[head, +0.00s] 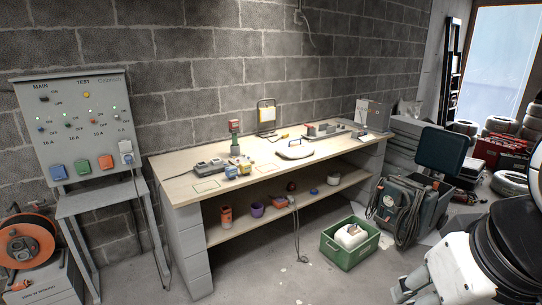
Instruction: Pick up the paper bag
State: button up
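I cannot make out a paper bag for certain. A pale, crumpled-looking item (351,236) lies in the green crate (335,257) on the floor in front of the bench; it is too small to tell whether it is the paper bag. My white and black arm comes in at the lower right of the head view. What may be my gripper (403,291) shows small and dark at its lower left end, apart from the crate and to its right. Its fingers are not clear.
A wooden workbench (215,177) with tools on top and pots on its lower shelf (230,233) stands against the block wall. A panel with coloured sockets (75,125) and an orange reel (24,243) are at left. A dark machine with hoses (405,205) stands right of the crate.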

aim_at(293, 150)
jog(key=i+j, duration=0.15)
jog(key=i, duration=0.65)
jog(key=i+j, duration=0.1)
jog(key=i, duration=0.7)
jog(key=i+j, duration=0.15)
jog(key=i, duration=0.65)
jog(key=i+j, duration=0.1)
jog(key=i, duration=0.7)
jog(key=i+j, duration=0.15)
jog(key=i, duration=0.65)
